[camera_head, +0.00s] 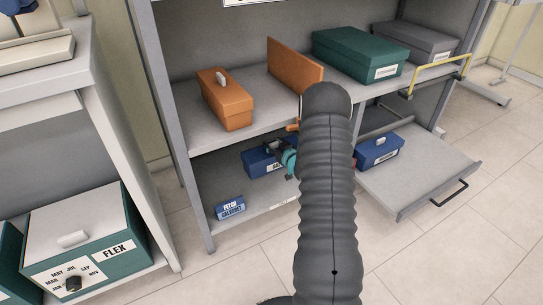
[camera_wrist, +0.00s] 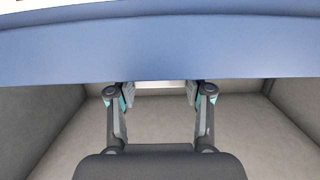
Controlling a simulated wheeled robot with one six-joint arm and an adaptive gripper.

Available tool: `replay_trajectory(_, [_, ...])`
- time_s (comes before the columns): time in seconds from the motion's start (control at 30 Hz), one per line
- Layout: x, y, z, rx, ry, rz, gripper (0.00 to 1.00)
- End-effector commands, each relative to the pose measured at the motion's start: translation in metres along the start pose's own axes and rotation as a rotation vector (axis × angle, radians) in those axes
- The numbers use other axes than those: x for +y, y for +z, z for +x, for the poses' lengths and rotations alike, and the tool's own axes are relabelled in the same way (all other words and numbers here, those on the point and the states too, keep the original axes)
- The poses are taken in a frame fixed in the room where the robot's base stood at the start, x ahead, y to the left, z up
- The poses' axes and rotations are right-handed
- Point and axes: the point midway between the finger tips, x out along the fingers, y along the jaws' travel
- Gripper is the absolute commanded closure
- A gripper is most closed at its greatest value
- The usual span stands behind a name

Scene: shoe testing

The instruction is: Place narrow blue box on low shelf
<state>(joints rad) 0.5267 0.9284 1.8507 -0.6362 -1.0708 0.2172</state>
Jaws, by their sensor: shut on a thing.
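A dark blue box (camera_head: 262,161) with a white label is at the low shelf (camera_head: 268,222) of the grey rack, under the upper shelf. My gripper (camera_head: 287,158), with teal parts, is at this box's right side and is shut on it. My arm hides part of the grip. In the wrist view a wide blue face (camera_wrist: 160,50) fills the upper part, and the two fingers (camera_wrist: 160,92) reach up to its lower edge. I cannot tell whether the box rests on the shelf.
A small blue labelled box (camera_head: 230,208) sits at the low shelf's front left. Another blue box (camera_head: 379,151) is on a pulled-out tray (camera_head: 425,165) at right. Orange (camera_head: 225,98) and green (camera_head: 360,53) boxes stand above. A cabinet (camera_head: 105,140) is at left. Low-shelf space beside the small box is bare.

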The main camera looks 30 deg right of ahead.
Motion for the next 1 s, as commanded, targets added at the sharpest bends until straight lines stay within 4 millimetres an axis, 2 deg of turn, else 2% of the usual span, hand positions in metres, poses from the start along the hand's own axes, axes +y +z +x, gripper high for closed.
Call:
replay_trajectory(0.07, [-0.008, 0.004, 0.003, 0.001, -0.002, -0.001, 1.00])
replay_trajectory(0.23, [-0.011, 0.010, 0.005, 0.000, 0.001, 0.000, 1.00])
replay_trajectory(0.5, [-0.011, 0.043, 0.011, 0.000, 0.000, -0.001, 1.00])
replay_trajectory(0.9, [-0.010, 0.047, 0.012, 0.001, 0.001, -0.001, 1.00])
replay_trajectory(0.93, [-0.010, 0.048, 0.012, 0.000, 0.001, -0.001, 0.47])
replay_trajectory(1.0, [-0.010, 0.048, 0.012, 0.000, 0.001, -0.001, 0.30])
